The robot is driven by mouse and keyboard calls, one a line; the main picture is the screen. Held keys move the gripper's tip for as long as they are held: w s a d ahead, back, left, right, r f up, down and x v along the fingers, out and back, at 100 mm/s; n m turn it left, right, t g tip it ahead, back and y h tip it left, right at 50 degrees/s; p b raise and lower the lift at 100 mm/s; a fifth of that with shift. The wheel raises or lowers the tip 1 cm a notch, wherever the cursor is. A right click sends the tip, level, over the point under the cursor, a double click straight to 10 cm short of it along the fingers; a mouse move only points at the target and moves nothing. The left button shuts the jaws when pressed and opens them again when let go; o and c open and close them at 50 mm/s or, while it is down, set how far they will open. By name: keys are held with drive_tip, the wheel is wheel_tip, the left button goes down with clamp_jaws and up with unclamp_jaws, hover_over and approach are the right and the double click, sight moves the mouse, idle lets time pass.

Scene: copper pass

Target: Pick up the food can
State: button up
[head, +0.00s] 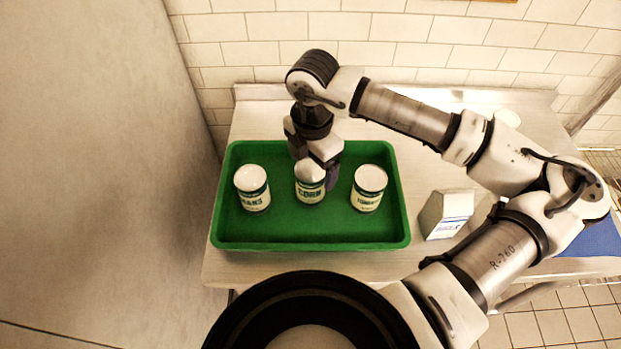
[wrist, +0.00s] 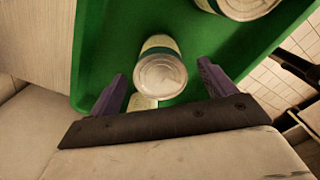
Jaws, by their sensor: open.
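Three food cans stand upright in a row in a green tray (head: 310,236) in the head view. The left can (head: 252,190) reads as beans, the middle can (head: 310,188) is labelled corn, and the right can (head: 368,190) seems to read tomato. My gripper (head: 328,170) is low over the tray, just behind and right of the corn can, partly overlapping it. In the wrist view, my open gripper (wrist: 161,72) has its purple fingers on either side of one can (wrist: 160,78), with nothing clamped. Which can this is and its exact depth are unclear.
A white carton (head: 447,213) stands on the metal table (head: 425,160) right of the tray. A second can (wrist: 245,6) shows at the top of the wrist view. A tiled wall (head: 400,40) is behind the table. The front of the tray is bare.

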drive_tip(key=shift+s+a+f+p, duration=0.15)
drive_tip(key=shift+f+p, duration=0.65)
drive_tip(key=shift+f, duration=1.45)
drive_tip(key=c, duration=1.4)
drive_tip(key=shift+r, duration=0.1)
drive_tip(key=shift+r+b, duration=2.4)
drive_tip(key=shift+r, duration=7.2)
